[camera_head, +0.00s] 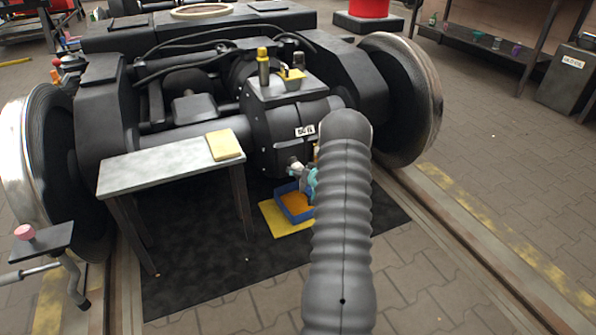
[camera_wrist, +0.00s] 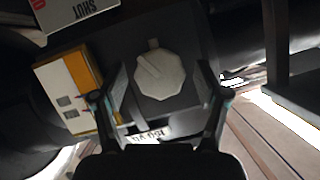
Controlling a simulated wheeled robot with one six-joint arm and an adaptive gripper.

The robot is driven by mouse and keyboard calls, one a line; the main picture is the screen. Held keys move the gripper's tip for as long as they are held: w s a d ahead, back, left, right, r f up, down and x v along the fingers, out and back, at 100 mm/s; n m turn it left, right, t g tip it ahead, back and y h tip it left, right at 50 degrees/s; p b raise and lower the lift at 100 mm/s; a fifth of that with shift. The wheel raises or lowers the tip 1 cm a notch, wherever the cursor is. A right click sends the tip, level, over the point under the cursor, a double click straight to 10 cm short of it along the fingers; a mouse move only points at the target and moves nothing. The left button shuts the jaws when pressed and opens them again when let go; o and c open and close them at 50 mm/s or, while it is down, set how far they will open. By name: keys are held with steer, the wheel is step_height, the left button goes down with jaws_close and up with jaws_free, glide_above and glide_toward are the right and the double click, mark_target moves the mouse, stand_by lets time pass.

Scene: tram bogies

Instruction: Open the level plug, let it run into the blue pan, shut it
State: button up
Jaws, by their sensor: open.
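A pale, many-sided plug (camera_wrist: 161,76) with a raised pointer-like ridge sits on a dark face in the wrist view. My gripper (camera_wrist: 163,85) is open, with one finger on each side of the plug; I cannot tell whether they touch it. The blue pan (camera_head: 283,204) stands below on a yellow sheet (camera_head: 274,224). Its inside looks orange; the right part is hidden by my arm.
A yellow-and-white panel (camera_wrist: 75,92) is left of the plug, and a plate marked SHUT (camera_wrist: 82,12) is above left. Wheels (camera_head: 405,95) and rails flank the dark mat (camera_head: 200,280).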

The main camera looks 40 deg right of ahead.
steer(key=shift+w+f, duration=0.25)
steer(key=shift+w, duration=0.35)
steer(key=c, duration=1.2)
steer(key=shift+o, duration=0.2)
